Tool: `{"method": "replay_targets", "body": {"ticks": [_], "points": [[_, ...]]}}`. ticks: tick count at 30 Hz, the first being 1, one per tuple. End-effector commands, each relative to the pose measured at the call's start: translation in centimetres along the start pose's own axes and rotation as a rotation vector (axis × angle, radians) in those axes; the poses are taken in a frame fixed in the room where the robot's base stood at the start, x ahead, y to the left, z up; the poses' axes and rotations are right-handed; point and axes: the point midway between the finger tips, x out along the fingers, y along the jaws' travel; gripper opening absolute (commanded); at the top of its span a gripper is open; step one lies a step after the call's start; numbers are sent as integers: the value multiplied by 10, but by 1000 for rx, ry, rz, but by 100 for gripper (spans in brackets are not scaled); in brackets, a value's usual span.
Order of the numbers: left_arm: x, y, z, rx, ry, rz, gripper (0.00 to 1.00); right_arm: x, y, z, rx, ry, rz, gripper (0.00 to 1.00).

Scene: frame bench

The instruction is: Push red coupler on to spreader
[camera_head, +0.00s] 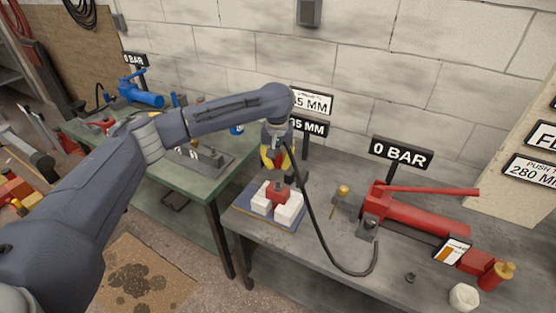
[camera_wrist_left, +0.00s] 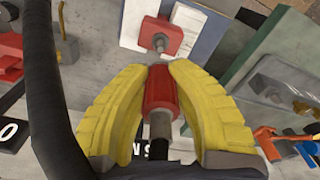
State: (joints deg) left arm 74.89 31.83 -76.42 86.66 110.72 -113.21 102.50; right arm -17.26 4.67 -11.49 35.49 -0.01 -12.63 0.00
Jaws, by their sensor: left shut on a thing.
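My left gripper (camera_head: 276,160), with yellow fingers, is shut on the red coupler (camera_wrist_left: 160,92) at the end of a black hose (camera_head: 315,220). The spreader (camera_head: 279,193) shows as a red block between white blocks on the right bench. In the left wrist view the spreader (camera_wrist_left: 172,32) has a metal fitting (camera_wrist_left: 160,43) facing the coupler. The coupler's tip points toward this fitting and looks apart from it, with a small gap. In the head view the gripper is above the spreader; the fingers mostly hide the coupler there. My right gripper is not in view.
The white blocks (camera_head: 289,210) stand on a blue-edged mat (camera_head: 263,221). A red hand pump (camera_head: 415,217) and a small yellow-topped tool (camera_head: 342,191) are to the right. A green bench (camera_head: 205,185) stands left.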

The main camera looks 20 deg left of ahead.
Motion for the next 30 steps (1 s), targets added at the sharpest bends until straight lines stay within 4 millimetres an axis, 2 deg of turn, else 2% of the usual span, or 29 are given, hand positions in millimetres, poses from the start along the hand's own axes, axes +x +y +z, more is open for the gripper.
{"method": "replay_targets", "body": {"ticks": [15, 30], "points": [[37, 0, 2, -1, 1, 1, 0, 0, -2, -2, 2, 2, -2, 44], [46, 0, 3, 0, 1, 1, 0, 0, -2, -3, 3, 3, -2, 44]]}}
